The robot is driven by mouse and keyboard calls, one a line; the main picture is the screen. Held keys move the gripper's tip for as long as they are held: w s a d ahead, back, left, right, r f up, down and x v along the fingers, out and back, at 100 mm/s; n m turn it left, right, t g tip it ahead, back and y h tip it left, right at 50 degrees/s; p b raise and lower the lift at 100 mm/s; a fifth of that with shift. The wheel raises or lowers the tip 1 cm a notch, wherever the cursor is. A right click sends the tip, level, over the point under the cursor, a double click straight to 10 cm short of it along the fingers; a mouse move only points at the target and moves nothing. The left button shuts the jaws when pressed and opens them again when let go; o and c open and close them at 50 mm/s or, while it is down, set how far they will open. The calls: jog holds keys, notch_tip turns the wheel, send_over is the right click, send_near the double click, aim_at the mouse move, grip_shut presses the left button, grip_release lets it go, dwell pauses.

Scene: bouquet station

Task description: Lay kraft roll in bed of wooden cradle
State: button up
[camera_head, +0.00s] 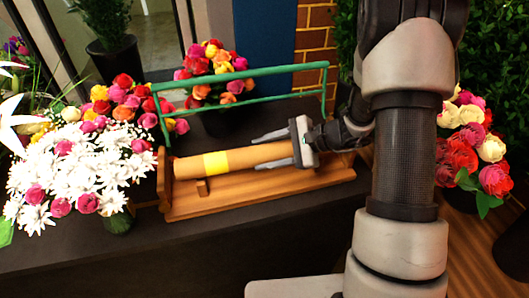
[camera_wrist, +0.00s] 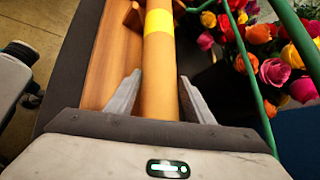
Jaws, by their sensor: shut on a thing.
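The kraft roll (camera_head: 245,158) is a long brown cylinder with a yellow band around it. It lies lengthwise over the wooden cradle (camera_head: 250,194), its left end close to the cradle's left end wall. I cannot tell whether it touches the bed. My gripper (camera_head: 268,150) is shut on the roll near its right end, one finger on each side. In the wrist view the roll (camera_wrist: 158,70) runs away between my fingers (camera_wrist: 158,98), with the cradle's wood (camera_wrist: 108,60) showing on its left. The roll's right end is hidden by my gripper.
A green rail frame (camera_head: 240,76) stands along the back of the cradle. White daisies and roses (camera_head: 75,165) crowd the left, a rose bouquet (camera_head: 215,65) stands behind, and another bouquet (camera_head: 480,150) is at right. The dark counter (camera_head: 130,262) in front is clear.

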jog(key=o, duration=1.7)
jog(key=shift+r, duration=0.1)
jog(key=v, duration=1.7)
jog(key=s+a+r+n+g+h+p, duration=0.4)
jog(key=s+a+r+n, duration=0.3)
jog(key=s+r, duration=0.4)
jog(key=s+d+r+n+t+h+p, duration=0.2)
jog(key=s+d+r+n+t+h, duration=0.1)
jog(key=s+r+n+t+h, duration=0.2)
jog(key=shift+s+r+n+t+h, duration=0.4)
jog(key=shift+s+r+n+h, duration=0.6)
jog(key=shift+s+r+h, duration=0.15)
jog(key=shift+f, duration=0.1)
